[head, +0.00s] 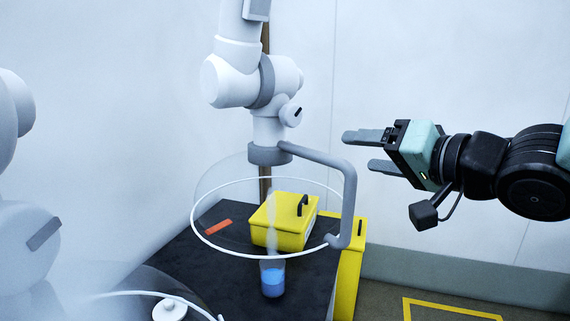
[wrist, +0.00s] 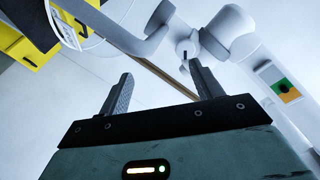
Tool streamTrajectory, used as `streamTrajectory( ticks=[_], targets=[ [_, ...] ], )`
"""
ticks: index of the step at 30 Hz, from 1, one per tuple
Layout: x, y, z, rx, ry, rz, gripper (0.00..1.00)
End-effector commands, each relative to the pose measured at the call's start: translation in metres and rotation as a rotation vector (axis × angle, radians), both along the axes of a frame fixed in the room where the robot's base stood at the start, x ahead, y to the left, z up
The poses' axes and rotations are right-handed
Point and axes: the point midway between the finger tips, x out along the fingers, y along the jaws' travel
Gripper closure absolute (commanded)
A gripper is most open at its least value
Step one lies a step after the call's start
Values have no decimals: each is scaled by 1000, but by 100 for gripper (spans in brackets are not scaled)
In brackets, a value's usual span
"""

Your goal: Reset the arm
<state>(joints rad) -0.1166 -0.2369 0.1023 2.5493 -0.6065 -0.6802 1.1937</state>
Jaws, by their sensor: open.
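My gripper (head: 368,151) is open and empty. In the head view it reaches in from the right and points left, in free air beside the grey bent handle (head: 348,185) of a white jointed arm (head: 250,80) with a clear dome. In the wrist view my two fingers (wrist: 158,90) are spread with nothing between them, and the white jointed arm (wrist: 225,35) shows beyond them.
Under the clear dome, with its white rim (head: 215,247), a yellow box (head: 280,225) and a beaker of blue liquid (head: 272,279) stand on a dark bench top (head: 200,275). A yellow cabinet (head: 350,280) stands at the bench's right side. Open floor lies to the right.

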Motion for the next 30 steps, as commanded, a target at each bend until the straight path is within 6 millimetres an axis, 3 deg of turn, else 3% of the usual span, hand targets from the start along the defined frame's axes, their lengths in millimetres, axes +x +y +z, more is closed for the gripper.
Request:
streamTrajectory(
  ticks=[5, 8, 12, 15, 18, 22, 25, 30],
  targets=[
    [-14, 11, -68, -334, 170, -20, 35],
    [-37, 15, -107, -534, 289, 30, 35],
    [-88, 20, -154, -799, 465, 183, 35],
    [-131, 22, -177, -955, 580, 335, 35],
    [-169, 22, -190, -1065, 672, 487, 35],
    [-203, 20, -196, -1142, 744, 629, 35],
    [-215, 20, -198, -1165, 768, 682, 35],
    [-217, 19, -198, -1168, 773, 693, 35]
  ],
)
